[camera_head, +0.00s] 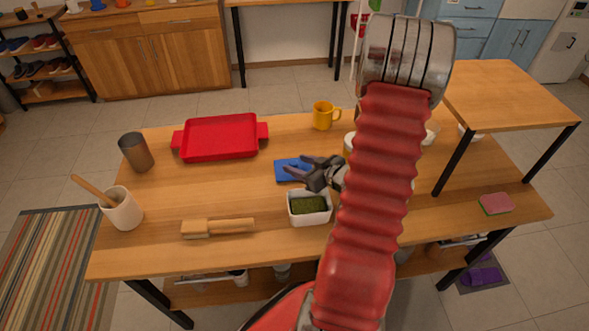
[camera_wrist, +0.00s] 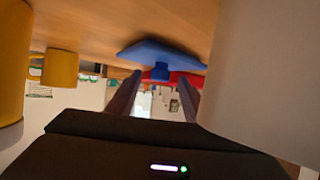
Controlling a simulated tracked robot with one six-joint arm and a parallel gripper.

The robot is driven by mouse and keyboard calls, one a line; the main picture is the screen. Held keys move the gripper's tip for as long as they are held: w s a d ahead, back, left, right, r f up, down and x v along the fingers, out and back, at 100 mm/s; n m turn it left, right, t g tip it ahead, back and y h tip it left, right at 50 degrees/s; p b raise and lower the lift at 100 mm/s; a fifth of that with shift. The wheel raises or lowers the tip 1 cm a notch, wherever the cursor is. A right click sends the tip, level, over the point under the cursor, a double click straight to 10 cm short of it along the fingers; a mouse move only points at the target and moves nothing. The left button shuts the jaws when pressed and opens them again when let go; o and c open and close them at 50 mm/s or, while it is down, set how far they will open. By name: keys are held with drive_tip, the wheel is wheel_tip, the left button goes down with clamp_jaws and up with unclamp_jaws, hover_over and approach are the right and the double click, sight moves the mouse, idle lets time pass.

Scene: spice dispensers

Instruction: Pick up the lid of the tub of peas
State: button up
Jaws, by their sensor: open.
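The tub of peas (camera_head: 309,207) is a white square tub with green contents, open at the top, on the table. A flat blue lid (camera_head: 281,176) lies on the table just behind the tub. In the wrist view the blue lid (camera_wrist: 180,52) has a small round knob between my fingertips' lines, a little ahead. My gripper (camera_head: 289,166) is open, low over the lid, with its fingers pointing left. It also shows in the wrist view (camera_wrist: 160,84), with nothing clearly held. I cannot tell whether the fingers touch the knob.
A yellow mug (camera_head: 323,117) stands behind the lid and a red tray (camera_head: 219,138) lies to the back left. A wooden brush (camera_head: 217,228) lies left of the tub. A white cylinder (camera_wrist: 262,75) is close at the right in the wrist view. My arm hides part of the table.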

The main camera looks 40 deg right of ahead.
drive_tip(key=c, duration=1.1)
drive_tip(key=shift+r, duration=0.15)
drive_tip(key=shift+c, duration=0.2)
wheel_tip(320, 180, up, 10)
idle(0.4)
idle(0.4)
